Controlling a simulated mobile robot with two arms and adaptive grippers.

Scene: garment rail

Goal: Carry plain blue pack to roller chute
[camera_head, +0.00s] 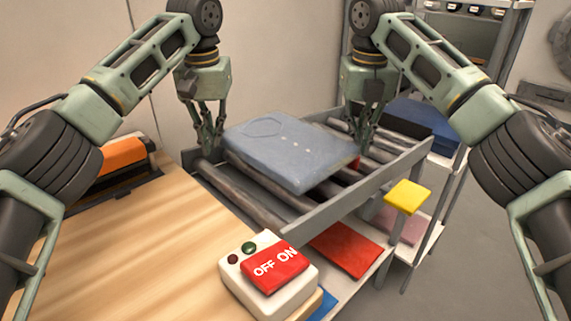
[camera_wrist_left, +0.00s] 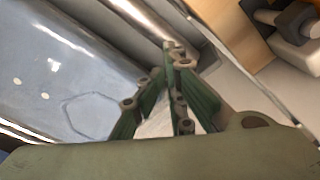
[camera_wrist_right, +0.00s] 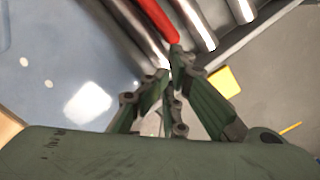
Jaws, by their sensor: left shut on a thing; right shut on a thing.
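The plain blue pack (camera_head: 285,148) is flat, with a faint outline and pale dots on top. It is over the roller chute (camera_head: 345,207), between my two grippers; I cannot tell whether it touches the rollers. My left gripper (camera_head: 213,155) is shut on the pack's left edge, and my right gripper (camera_head: 362,148) is shut on its right edge. The pack also shows in the left wrist view (camera_wrist_left: 55,65) and the right wrist view (camera_wrist_right: 60,60), beside the fingers. It hides much of the rollers beneath.
A white box with a red OFF/ON switch (camera_head: 276,268) stands on the wooden table (camera_head: 140,250) in front. An orange-topped device (camera_head: 115,157) is at left. A red sheet (camera_head: 345,250) and a yellow block (camera_head: 407,196) are near the chute's right. Shelving stands behind right.

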